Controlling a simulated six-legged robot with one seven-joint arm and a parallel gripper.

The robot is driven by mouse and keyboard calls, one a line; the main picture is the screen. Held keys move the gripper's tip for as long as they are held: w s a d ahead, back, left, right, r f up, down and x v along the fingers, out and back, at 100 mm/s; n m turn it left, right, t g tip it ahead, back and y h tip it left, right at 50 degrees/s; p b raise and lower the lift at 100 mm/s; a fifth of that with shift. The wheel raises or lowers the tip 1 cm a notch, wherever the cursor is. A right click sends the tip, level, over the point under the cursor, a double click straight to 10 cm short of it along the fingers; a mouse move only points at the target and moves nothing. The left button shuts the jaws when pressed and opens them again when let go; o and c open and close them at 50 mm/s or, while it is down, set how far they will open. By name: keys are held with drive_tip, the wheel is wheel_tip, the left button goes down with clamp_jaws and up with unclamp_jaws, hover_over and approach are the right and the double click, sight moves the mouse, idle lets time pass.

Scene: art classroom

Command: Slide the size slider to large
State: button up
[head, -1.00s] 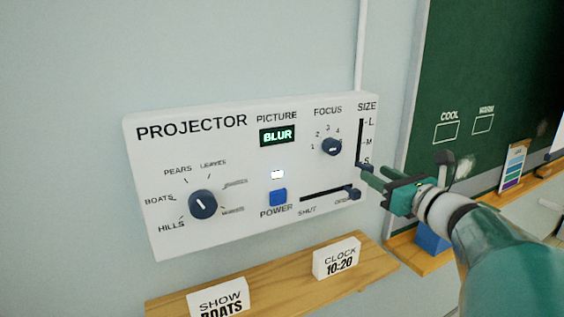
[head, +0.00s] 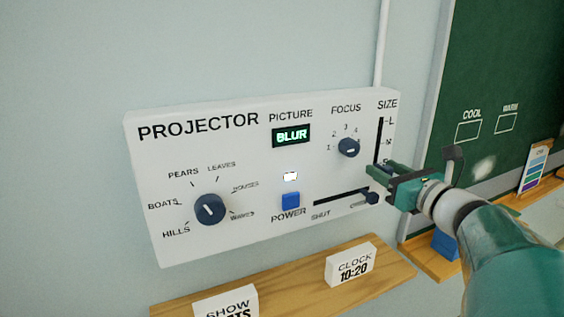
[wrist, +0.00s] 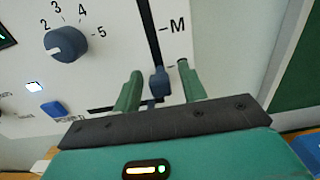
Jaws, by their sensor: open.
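The size slider is a dark vertical slot (head: 380,140) at the right end of the white projector panel (head: 230,240), marked L at top and M in the middle. Its dark blue knob (wrist: 160,83) shows in the wrist view, low on the slot, below M. In the wrist view, the fingers (wrist: 159,72) stand on either side of the knob, with gaps visible at both sides.
The focus dial (head: 348,147) is just left of the slider. The shutter slider's knob (head: 371,198) lies just below my fingers. The blue power button (head: 290,200) and picture dial (head: 209,208) are further left. A wooden shelf (head: 300,285) runs below; a chalkboard (head: 500,60) stands right.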

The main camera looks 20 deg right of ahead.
sight(381, 118)
clamp_jaws()
wheel_tip(381, 118, up, 10)
drive_tip(key=shift+r, duration=0.15)
idle(0.3)
unclamp_jaws()
drive_tip(key=shift+w, duration=0.2)
drive_tip(key=shift+s, duration=0.2)
drive_tip(key=shift+s, duration=0.2)
